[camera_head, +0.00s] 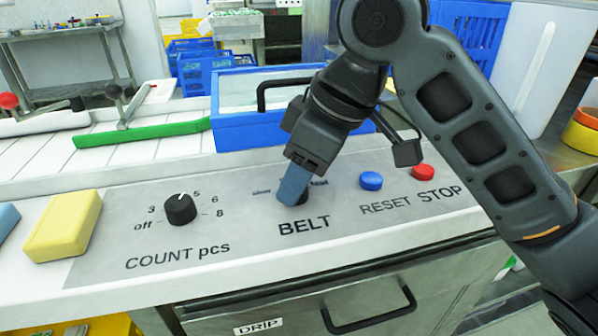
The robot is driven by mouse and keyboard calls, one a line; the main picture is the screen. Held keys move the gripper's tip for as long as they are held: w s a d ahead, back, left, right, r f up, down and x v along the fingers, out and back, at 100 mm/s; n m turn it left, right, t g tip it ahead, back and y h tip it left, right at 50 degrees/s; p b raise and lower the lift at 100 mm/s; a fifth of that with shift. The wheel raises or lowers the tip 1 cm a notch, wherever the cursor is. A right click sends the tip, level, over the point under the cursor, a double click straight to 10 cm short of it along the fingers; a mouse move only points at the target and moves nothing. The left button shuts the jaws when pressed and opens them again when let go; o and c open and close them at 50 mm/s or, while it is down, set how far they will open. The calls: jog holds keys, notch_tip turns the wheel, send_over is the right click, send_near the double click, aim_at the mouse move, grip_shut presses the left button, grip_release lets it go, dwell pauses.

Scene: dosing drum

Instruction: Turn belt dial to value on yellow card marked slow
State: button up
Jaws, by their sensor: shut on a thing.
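The belt dial (303,198) is a small black knob on the grey panel, above the printed word BELT. Small print reading slow stands left of it and fast right of it. My gripper (292,192) reaches down from above with its blue fingers shut on the belt dial. The fingers hide most of the knob, so its pointer cannot be read. I see no yellow card marked slow in this view.
Left is the COUNT pcs dial (180,209), with a yellow block (62,226) beyond. Right are a blue RESET button (371,181) and a red STOP button (423,172). A blue tray (233,131) stands behind. A drawer handle (368,318) is below.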

jog(key=n+p, duration=0.1)
jog(key=n+g+p, duration=0.1)
jog(key=shift+r+n, duration=0.2)
jog(key=shift+n, duration=0.1)
jog(key=n+g+p, duration=0.1)
jog(key=n+p, duration=0.1)
jog(key=shift+w+n, duration=0.1)
jog(key=shift+n, duration=0.2)
jog(key=n+g+p, duration=0.1)
jog(key=n+p, duration=0.1)
jog(key=n, duration=0.1)
jog(key=n+g+p, duration=0.1)
jog(key=n, duration=0.2)
jog(key=shift+w+f+h+p, duration=0.15)
jog(key=shift+h+p, duration=0.15)
jog(key=shift+p, duration=0.05)
jog(key=shift+n+g, duration=0.3)
jog(key=shift+n, duration=0.1)
jog(key=o, duration=1)
jog(key=p+v, duration=0.1)
jog(key=v, duration=0.6)
jog(key=shift+w+r, duration=0.1)
jog(key=shift+r, duration=0.25)
